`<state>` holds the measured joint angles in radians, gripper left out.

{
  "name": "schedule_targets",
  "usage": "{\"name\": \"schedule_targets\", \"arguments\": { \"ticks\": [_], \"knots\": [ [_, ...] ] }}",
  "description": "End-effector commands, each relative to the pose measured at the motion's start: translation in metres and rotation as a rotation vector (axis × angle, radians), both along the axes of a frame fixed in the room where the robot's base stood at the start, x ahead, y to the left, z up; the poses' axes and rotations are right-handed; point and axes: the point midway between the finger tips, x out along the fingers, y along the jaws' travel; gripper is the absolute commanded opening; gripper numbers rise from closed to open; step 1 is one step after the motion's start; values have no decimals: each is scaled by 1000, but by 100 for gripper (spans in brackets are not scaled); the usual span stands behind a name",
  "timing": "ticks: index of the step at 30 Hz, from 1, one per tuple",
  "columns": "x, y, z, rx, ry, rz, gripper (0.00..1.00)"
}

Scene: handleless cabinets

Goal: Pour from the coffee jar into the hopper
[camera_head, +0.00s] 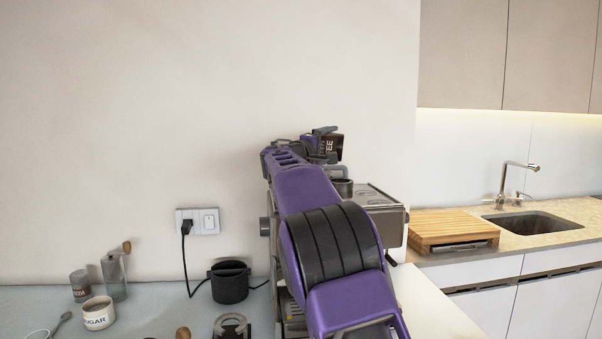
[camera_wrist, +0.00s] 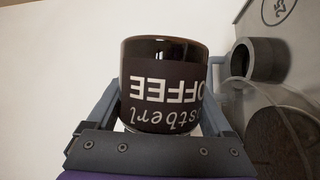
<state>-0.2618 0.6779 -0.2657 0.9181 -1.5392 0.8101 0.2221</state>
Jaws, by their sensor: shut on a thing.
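The coffee jar (camera_head: 333,147) is dark with a black label and white lettering. My gripper (camera_head: 318,142) is shut on it and holds it up in the air, above the coffee machine (camera_head: 385,214). In the head view the lettering runs sideways, so the jar looks tipped onto its side. In the wrist view the jar (camera_wrist: 160,55) sits between both fingers, with its label upside down. A dark-rimmed cup shape (camera_head: 342,187), perhaps the hopper, stands on the machine below the jar. My arm hides much of the machine. I cannot see any coffee falling.
A black knock bin (camera_head: 230,282), a sugar pot (camera_head: 98,313), a hand grinder (camera_head: 115,276) and a small jar (camera_head: 80,286) stand on the left counter. A cable hangs from the wall socket (camera_head: 197,221). A wooden board (camera_head: 450,229) and a sink (camera_head: 533,222) are at right.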

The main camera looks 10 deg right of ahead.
Motion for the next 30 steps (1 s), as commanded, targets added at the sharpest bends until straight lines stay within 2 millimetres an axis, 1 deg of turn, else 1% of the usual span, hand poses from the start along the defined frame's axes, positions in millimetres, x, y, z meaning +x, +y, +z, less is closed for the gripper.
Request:
{"name": "schedule_targets", "arguments": {
  "ticks": [30],
  "knots": [
    [0,2,6,-75,26,0,9]
  ]
}}
